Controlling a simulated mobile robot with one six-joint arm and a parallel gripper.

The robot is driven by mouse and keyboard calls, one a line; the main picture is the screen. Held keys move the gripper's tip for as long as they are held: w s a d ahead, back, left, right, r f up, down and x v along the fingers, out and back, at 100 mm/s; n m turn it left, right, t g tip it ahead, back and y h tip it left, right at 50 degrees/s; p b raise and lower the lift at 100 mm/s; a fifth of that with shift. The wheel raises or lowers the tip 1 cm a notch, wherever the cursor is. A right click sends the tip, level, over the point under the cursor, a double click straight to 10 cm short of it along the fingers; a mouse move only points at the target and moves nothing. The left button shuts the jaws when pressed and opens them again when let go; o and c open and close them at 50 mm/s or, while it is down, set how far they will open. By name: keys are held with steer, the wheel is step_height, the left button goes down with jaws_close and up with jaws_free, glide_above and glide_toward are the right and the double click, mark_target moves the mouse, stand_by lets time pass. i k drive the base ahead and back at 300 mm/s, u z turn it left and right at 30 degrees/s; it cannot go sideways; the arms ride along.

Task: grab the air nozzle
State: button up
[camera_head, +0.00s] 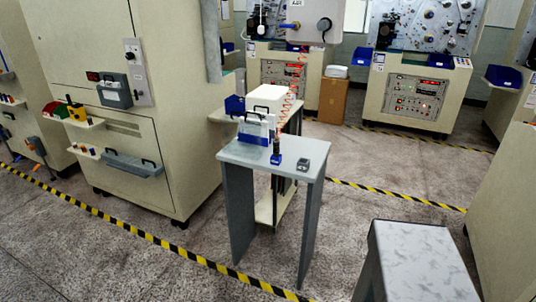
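A small blue piece (290,26) sticks out at the left of the pale control box on the back machine. It looks like the air nozzle, but it is too small to be sure. An orange coiled hose (301,58) hangs below it, down towards the white box on the bench. Whether hose and blue piece are joined cannot be made out. My gripper is not in view.
A grey table (238,152) in the middle holds a dark upright tool in a blue base (276,156) and a small grey device (303,164). A white box (268,98) stands behind. A grey block (420,255) is at front right. Yellow-black tape (140,232) crosses open floor at left.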

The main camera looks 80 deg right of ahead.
mark_target(276, 146)
steer(key=u, duration=0.1)
steer(key=k, duration=0.65)
steer(key=u, duration=0.1)
steer(key=i, duration=0.95)
steer(key=z, duration=0.4)
steer(key=i, duration=0.75)
steer(key=z, duration=0.75)
steer(key=i, duration=0.5)
steer(key=z, duration=0.8)
steer(key=i, duration=0.6)
steer(key=z, duration=0.45)
